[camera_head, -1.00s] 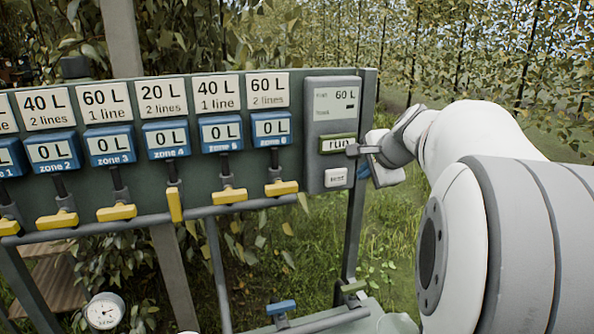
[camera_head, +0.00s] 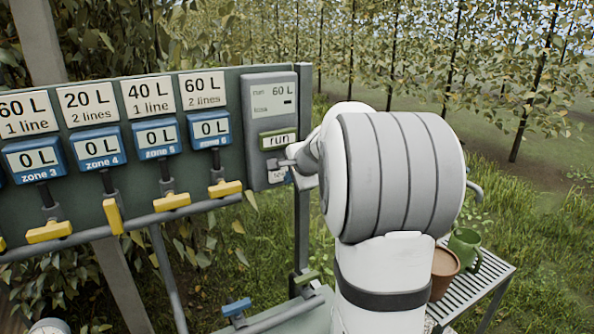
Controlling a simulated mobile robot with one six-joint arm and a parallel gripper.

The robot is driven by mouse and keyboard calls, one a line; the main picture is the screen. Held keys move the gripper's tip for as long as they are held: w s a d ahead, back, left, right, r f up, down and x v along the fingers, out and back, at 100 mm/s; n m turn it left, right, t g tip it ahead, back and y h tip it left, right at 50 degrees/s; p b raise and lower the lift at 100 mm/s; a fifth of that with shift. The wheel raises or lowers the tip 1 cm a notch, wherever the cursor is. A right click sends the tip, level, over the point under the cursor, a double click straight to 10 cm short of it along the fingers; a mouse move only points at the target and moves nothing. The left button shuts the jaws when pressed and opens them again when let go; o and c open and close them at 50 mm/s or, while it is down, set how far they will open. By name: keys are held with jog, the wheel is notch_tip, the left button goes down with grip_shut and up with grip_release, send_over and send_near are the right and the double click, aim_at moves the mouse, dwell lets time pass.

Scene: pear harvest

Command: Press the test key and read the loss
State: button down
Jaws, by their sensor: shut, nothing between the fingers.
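The grey control box (camera_head: 258,108) sits at the right end of the panel. Its display (camera_head: 272,96) reads "run 60 L", with only a dark dash beside "loss". Below it is the green-framed run key (camera_head: 278,138). The white test key (camera_head: 277,176) is under that, its label partly covered by my gripper. My gripper (camera_head: 287,163) is shut and empty, its tip in front of the box between the run key and the test key. I cannot tell whether it touches the test key. My white arm hides the area right of the box.
Blue meters such as zone 5 (camera_head: 157,138) all read 0 L. Yellow levers hang below; zone 4's lever (camera_head: 113,216) stands upright, the other visible ones lie across. A slatted bench (camera_head: 492,272) at right holds a brown pot (camera_head: 444,268) and a green watering can (camera_head: 466,246).

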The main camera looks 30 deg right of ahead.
aim_at(283, 169)
jog(key=shift+w+a+r+p, duration=0.15)
jog(key=shift+w+p, duration=0.25)
jog(key=shift+w, duration=1.1)
jog(key=shift+w+r+p, duration=0.25)
jog(key=shift+w+p, duration=0.15)
jog(key=shift+w, duration=0.6)
jog(key=shift+s+f+b, duration=0.1)
jog(key=shift+s+b, duration=0.15)
jog(key=shift+b, duration=0.1)
jog(key=s, duration=0.1)
jog(key=b, duration=0.1)
jog(key=s, duration=0.1)
jog(key=shift+s+f, duration=0.25)
jog(key=shift+s, duration=0.1)
jog(key=b+v, duration=0.1)
jog(key=v, duration=1)
jog(key=shift+s, duration=0.2)
